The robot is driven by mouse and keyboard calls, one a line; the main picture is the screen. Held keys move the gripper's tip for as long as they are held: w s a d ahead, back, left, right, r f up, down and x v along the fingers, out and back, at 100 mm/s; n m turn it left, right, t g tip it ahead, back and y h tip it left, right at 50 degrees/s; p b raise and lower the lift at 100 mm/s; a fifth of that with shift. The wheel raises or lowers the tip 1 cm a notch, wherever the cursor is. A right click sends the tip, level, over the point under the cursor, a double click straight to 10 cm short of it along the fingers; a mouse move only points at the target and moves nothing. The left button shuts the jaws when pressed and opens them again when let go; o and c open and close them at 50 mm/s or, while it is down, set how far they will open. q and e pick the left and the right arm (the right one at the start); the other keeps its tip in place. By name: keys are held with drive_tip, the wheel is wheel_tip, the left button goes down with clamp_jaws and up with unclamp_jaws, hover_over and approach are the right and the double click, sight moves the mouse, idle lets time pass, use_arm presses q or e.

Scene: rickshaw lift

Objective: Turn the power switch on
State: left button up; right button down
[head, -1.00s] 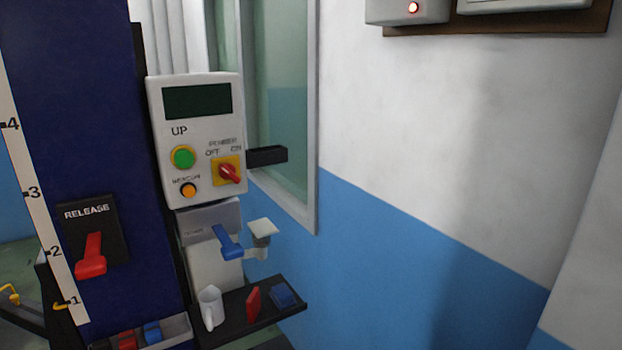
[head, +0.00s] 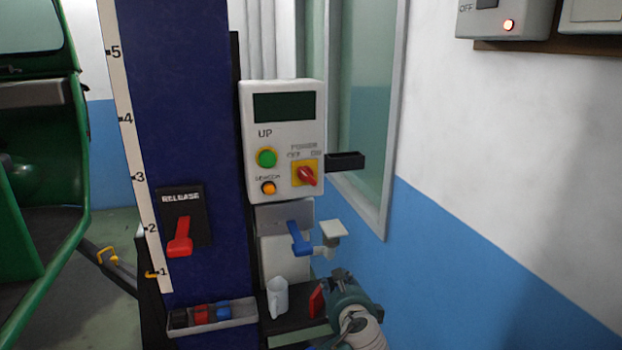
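The white control box (head: 282,205) hangs on the blue lift column (head: 187,100), with a dark, blank display (head: 283,107) at its top. The red power switch knob (head: 307,175) sits on a yellow plate at the box's lower right, under the POWER, OFF and ON labels. Its handle slants down to the right. A teal and grey part of my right arm with its gripper (head: 345,285) shows at the bottom, below and right of the box, apart from the switch. My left gripper is not in view.
A green UP button (head: 266,157) and an orange button (head: 268,188) are beside the switch. A black ledge (head: 346,161) sticks out to the right. A green vehicle (head: 65,170) stands left.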

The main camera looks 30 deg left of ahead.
use_arm(q)
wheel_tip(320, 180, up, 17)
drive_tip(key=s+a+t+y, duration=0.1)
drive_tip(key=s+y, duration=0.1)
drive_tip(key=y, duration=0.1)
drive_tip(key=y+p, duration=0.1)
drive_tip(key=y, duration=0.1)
approach(309, 181)
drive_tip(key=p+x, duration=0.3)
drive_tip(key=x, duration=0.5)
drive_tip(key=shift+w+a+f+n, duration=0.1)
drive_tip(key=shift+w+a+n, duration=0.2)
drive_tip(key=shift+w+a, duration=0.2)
use_arm(e)
drive_tip(key=r, duration=0.1)
drive_tip(key=s+r, duration=0.1)
drive_tip(key=r, duration=0.1)
drive_tip(key=s+r, duration=0.1)
drive_tip(key=shift+d+r, duration=0.25)
drive_tip(key=shift+d, duration=0.1)
use_arm(q)
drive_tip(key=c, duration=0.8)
drive_tip(key=shift+p, duration=0.3)
use_arm(e)
drive_tip(key=shift+s+d+r, duration=0.1)
drive_tip(key=shift+s+r, duration=0.05)
